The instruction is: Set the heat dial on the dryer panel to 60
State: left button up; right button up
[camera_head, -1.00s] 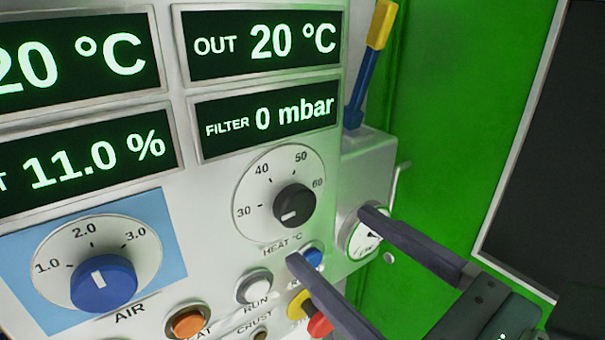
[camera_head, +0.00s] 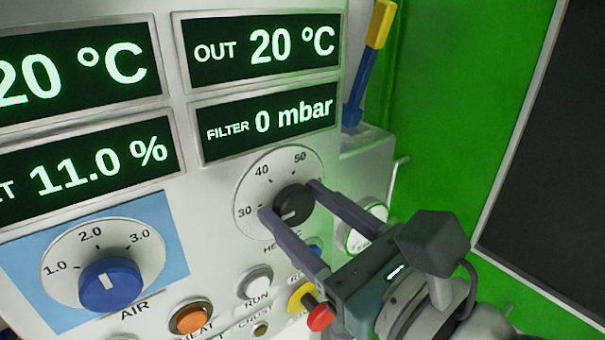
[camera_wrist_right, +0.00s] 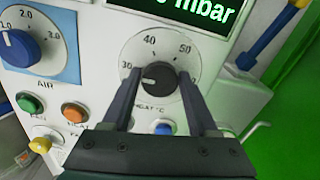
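The heat dial (camera_head: 293,204) is a black knob on a white round scale marked 30, 40, 50 and 60. Its white mark points to the lower left, below 30. It also shows in the right wrist view (camera_wrist_right: 158,77). My right gripper (camera_head: 289,198) is open, with one fingertip on each side of the knob. In the wrist view, narrow gaps show between the fingertips (camera_wrist_right: 157,74) and the knob. The right finger covers the 60 mark. My left gripper is not in view.
A blue air dial (camera_head: 110,285) is at the lower left. Below the heat dial are a white button (camera_head: 254,281), an orange button (camera_head: 191,319) and a red stop knob (camera_head: 320,318) close under my gripper. A blue-yellow lever (camera_head: 368,65) stands at the upper right.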

grip_shut()
